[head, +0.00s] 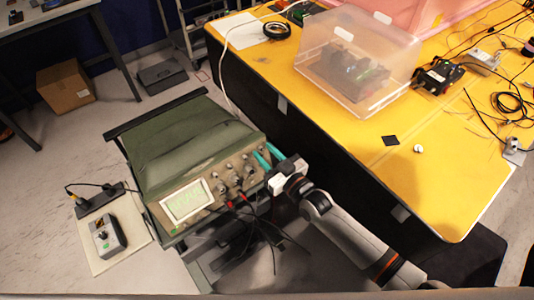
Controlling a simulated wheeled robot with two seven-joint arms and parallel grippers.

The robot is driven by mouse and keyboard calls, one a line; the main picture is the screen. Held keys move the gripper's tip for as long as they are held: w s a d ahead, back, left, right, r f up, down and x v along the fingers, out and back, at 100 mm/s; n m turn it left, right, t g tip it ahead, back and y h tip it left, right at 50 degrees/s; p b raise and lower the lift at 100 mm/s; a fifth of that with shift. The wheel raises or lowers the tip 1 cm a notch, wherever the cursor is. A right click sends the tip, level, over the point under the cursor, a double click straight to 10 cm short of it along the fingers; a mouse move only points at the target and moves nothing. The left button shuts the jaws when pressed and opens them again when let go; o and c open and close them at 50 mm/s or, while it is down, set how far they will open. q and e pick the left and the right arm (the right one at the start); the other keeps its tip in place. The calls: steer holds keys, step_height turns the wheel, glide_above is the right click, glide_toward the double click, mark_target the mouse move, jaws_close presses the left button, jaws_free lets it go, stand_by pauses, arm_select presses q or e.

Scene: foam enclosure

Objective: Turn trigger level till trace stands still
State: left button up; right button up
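The oscilloscope (190,150) has a green case and stands on a cart with its beige front panel tilted towards me. Its lit screen (187,201) is at the panel's left; the green trace is too small to read clearly. Several knobs (238,178) sit right of the screen. My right gripper (265,157) has its teal fingers at the panel's upper right edge. The two fingers look slightly apart, but they hide what lies between them, so I cannot tell whether they hold a knob. The trigger level knob cannot be singled out. My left gripper is not in view.
Black cables (257,228) hang from the panel's lower right, near my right arm. A yellow table (440,180) with a clear plastic box (357,62) stands at the right. A small grey device (108,237) lies on a board at the left. A cardboard box (65,87) is on the floor.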

jaws_close()
steer(key=shift+n, duration=0.3)
steer(key=n+g+y, duration=0.1)
steer(key=n, duration=0.2)
steer(key=shift+w+d+b, duration=0.1)
steer(key=shift+d+b, duration=0.05)
steer(key=shift+b, duration=0.25)
steer(key=n, duration=0.2)
steer(key=n+g, duration=0.1)
steer(key=n, duration=0.1)
steer(key=shift+w+d+r+n+y, duration=0.1)
steer(key=shift+r+n+y, duration=0.05)
steer(key=shift+n+y, duration=0.15)
steer(key=n+g, duration=0.1)
steer(key=n, duration=0.1)
steer(key=n+g+p, duration=0.1)
steer(key=n, duration=0.2)
steer(key=shift+w+r+p, duration=0.1)
steer(key=shift+r+p, duration=0.1)
steer(key=shift+p, duration=0.1)
steer(key=shift+n+g+p, duration=0.6)
steer(key=shift+n+p, duration=0.3)
steer(key=shift+n, duration=1.2)
